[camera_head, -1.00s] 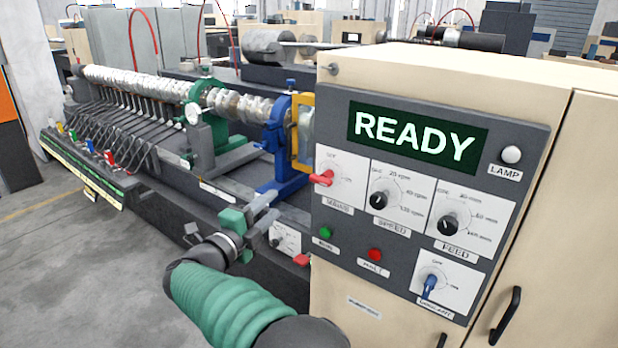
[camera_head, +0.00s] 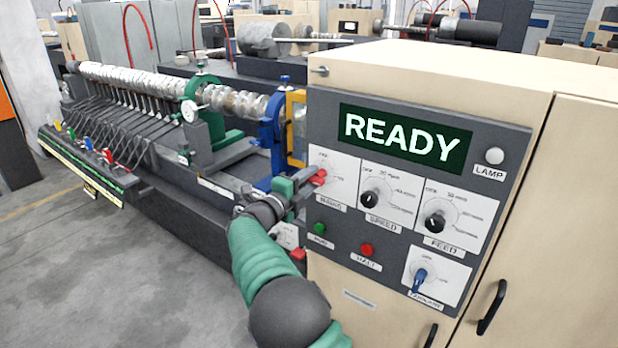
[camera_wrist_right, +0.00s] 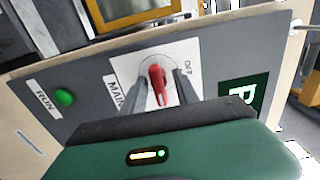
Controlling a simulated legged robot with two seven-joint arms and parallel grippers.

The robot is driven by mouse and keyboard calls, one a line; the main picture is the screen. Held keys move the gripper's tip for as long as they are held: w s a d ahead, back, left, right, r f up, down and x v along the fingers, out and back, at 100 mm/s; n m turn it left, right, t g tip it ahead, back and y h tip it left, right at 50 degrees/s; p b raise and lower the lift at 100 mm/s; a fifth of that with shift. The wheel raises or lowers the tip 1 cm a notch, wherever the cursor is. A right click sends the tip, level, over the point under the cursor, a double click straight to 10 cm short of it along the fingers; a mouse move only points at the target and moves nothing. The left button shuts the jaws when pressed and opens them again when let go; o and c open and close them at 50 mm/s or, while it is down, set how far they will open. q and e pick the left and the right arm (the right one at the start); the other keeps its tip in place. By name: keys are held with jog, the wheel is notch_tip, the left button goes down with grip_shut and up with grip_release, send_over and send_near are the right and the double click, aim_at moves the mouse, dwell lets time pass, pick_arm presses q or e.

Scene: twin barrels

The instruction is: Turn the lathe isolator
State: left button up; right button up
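The red rotary switch (camera_head: 320,178) sits on a white plate at the upper left of the grey control panel (camera_head: 330,245). In the right wrist view the red knob (camera_wrist_right: 158,84) stands on its dial, beside a label reading MAIN and an OFF mark. My right gripper (camera_head: 312,184) is at this switch. In the right wrist view its two fingers (camera_wrist_right: 160,88) straddle the knob, one on each side, with gaps visible, so it looks open. Contact with the knob cannot be told. My left gripper is not in view.
The panel display (camera_head: 405,138) reads READY. The white lamp (camera_head: 495,156), black speed knob (camera_head: 370,199), black feed knob (camera_head: 435,223), blue switch (camera_head: 418,281), green button (camera_head: 319,228) and red button (camera_head: 366,250) are nearby. The lathe bed with its crankshaft (camera_head: 140,83) lies left.

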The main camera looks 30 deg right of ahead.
jog(key=shift+w+d+f, duration=0.1)
jog(key=shift+d+f, duration=0.2)
jog(key=shift+d, duration=0.5)
jog(key=shift+d+f, duration=0.1)
jog(key=shift+d, duration=0.1)
jog(key=shift+c, duration=1.7)
jog(key=shift+a, duration=0.45)
grip_shut()
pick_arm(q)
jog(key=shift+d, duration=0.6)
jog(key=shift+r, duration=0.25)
